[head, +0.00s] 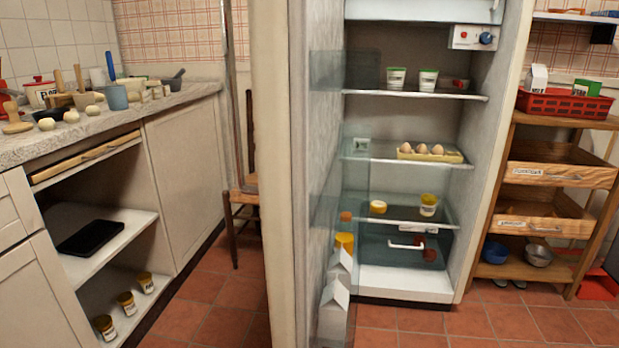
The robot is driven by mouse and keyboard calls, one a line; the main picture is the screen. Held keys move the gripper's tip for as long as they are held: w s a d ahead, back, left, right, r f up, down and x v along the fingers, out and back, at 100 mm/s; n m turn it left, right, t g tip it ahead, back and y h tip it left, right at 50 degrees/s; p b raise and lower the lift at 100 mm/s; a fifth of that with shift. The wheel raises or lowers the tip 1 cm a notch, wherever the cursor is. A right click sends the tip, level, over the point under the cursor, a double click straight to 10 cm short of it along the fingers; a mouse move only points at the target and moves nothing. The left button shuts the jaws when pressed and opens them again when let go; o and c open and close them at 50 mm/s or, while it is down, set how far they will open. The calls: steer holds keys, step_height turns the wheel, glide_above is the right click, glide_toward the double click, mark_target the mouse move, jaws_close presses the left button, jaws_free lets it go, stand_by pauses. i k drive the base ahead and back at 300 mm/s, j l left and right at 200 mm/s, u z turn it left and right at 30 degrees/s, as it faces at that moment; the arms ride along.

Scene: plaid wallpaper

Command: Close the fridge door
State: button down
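The fridge (405,130) stands open in the head view, with its lit shelves facing me. Its door (275,180) is swung wide open toward me and shows nearly edge-on, left of the fridge interior. Clear door racks on its inner side hold cartons (335,300) and an orange-lidded jar (345,242). Inside the fridge are white cups, a carton of eggs (430,153), yellow-lidded jars and a clear drawer (405,248). The door's handle is not visible. My gripper is not in view.
A counter (110,115) with many small items and open shelves below runs along the left. A wooden chair (240,190) stands behind the door. A wooden shelf unit (555,185) with a red crate (565,104) is at right. Tiled floor (510,325) shows bare before the fridge.

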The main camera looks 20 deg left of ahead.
mark_target(299, 75)
steer(key=k+j+u, duration=0.1)
steer(key=j, duration=1.5)
steer(key=k+u, duration=0.05)
steer(key=k, duration=0.05)
